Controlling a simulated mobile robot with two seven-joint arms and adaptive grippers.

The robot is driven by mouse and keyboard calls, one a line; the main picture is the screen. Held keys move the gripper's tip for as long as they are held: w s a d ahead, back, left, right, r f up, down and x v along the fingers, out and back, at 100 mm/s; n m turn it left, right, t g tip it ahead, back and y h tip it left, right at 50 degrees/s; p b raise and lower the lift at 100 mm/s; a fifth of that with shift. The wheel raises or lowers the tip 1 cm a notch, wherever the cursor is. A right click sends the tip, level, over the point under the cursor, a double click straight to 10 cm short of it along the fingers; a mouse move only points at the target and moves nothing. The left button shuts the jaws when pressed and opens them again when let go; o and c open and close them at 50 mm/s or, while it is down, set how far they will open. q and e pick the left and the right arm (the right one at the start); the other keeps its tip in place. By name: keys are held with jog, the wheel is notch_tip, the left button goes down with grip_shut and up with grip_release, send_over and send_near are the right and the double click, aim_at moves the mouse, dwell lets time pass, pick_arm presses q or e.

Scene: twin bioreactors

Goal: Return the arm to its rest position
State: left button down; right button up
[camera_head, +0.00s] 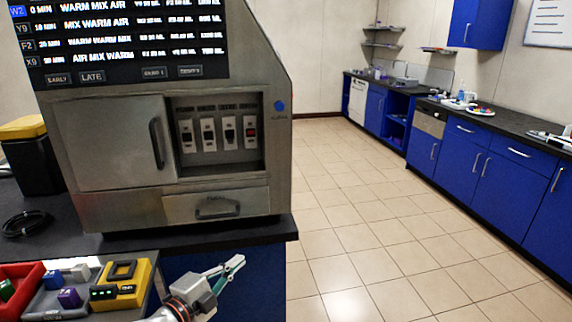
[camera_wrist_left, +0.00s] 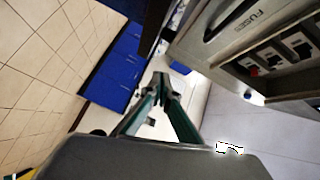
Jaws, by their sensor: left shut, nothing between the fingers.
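My left gripper (camera_head: 232,268) is in the lower middle of the head view, in front of the grey machine's lower right part and near the bench edge. Its green-sided fingers are together with nothing between them. In the left wrist view the gripper (camera_wrist_left: 161,82) also shows shut, its fingertips meeting at the middle. The grey machine (camera_head: 110,205) stands on the dark bench, with a closed door (camera_head: 105,145), an open recess of several switches (camera_head: 218,132) and a closed drawer (camera_head: 215,205). My right gripper is not in view.
A yellow device (camera_head: 120,285), a purple block (camera_head: 69,298) and a red tray (camera_head: 35,270) are at the lower left. A black cable (camera_head: 27,223) and a yellow-lidded black box (camera_head: 30,160) lie left. Open tiled floor (camera_head: 370,230) is right, before blue cabinets (camera_head: 490,180).

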pick_arm(q)
jog(key=s+a+f+n+g+y, duration=0.2)
jog(key=s+f+n+g+y, duration=0.2)
jog(key=s+f+n, duration=1.2)
jog(key=s+f+y, duration=0.1)
jog(key=s+f, duration=0.8)
jog(key=s, duration=0.3)
jog(key=shift+a+g, duration=0.3)
